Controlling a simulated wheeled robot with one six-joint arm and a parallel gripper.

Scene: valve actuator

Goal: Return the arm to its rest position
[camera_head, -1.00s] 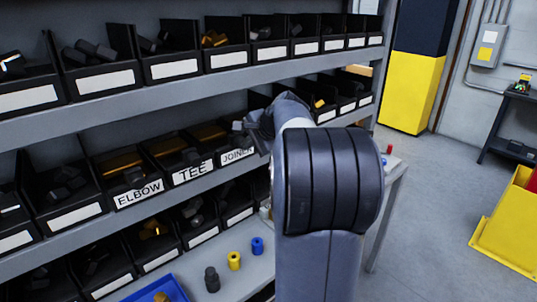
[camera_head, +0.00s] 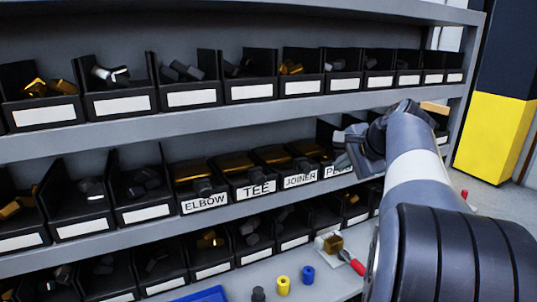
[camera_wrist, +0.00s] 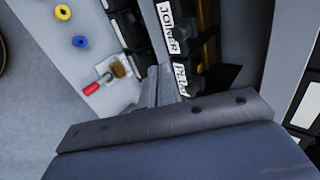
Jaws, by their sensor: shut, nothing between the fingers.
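My arm reaches up from the lower right corner and is bent at the elbow. In the wrist view the gripper's fingers (camera_wrist: 157,86) are together and hold nothing. That view also shows the JOINER label (camera_wrist: 172,28) beyond them.
The shelf rack (camera_head: 130,137) holds rows of black bins with fittings. On the lower ledge stand a yellow ring piece (camera_head: 283,286), a blue one (camera_head: 308,274) and a red-handled item beside a brass fitting (camera_head: 333,244). Floor shows at the far right.

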